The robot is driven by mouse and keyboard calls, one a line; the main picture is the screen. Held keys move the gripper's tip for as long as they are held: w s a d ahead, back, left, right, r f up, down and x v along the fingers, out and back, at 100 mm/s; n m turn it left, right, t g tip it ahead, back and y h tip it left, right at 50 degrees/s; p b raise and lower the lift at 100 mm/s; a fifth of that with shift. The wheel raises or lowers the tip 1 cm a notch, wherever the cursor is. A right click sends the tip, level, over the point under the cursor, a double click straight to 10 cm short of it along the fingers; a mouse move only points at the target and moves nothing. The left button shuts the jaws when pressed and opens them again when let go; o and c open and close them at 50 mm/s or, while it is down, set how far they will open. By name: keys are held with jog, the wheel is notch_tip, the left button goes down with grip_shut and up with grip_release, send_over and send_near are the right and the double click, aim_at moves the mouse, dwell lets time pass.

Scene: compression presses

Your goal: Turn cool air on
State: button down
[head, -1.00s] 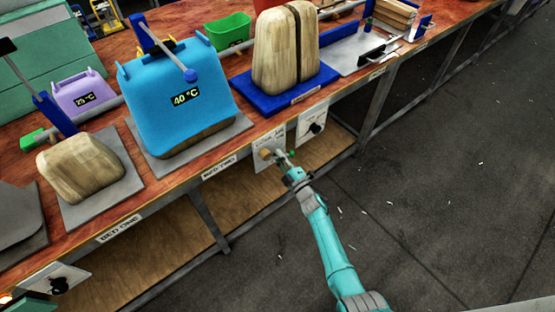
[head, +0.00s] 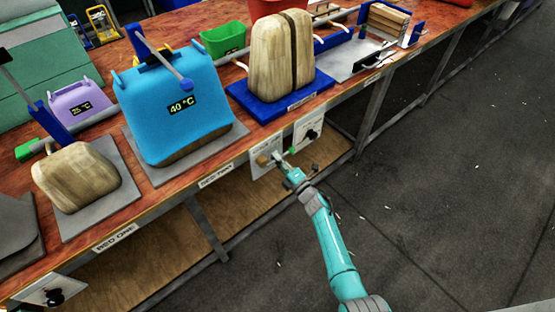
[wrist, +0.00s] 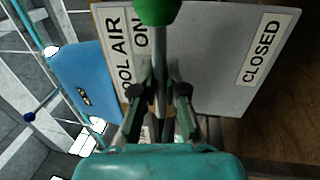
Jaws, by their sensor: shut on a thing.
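A light valve panel (head: 264,172) hangs on the front edge of the bench. In the wrist view its plate (wrist: 215,75) carries the words "COOL AIR ON" and "CLOSED", turned sideways. A metal lever with a green ball end (wrist: 155,10) runs in front of the plate. My gripper (wrist: 159,95) is shut on the lever's stem, with the ball beyond the fingertips. In the head view my gripper (head: 280,159) is at the panel, with the green ball (head: 292,150) to its right. The lever's pivot is hidden in the wrist view.
A second panel (head: 308,128) with a dark knob hangs just to the right. Above are a blue 40 °C cover (head: 172,108) and a wooden form (head: 283,50) on a blue base. A wooden shelf (head: 190,238) lies below.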

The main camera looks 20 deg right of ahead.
jog(key=c, duration=1.2)
grip_release()
jog(key=shift+a, duration=0.1)
jog(key=shift+s, duration=0.1)
jog(key=v, duration=1.2)
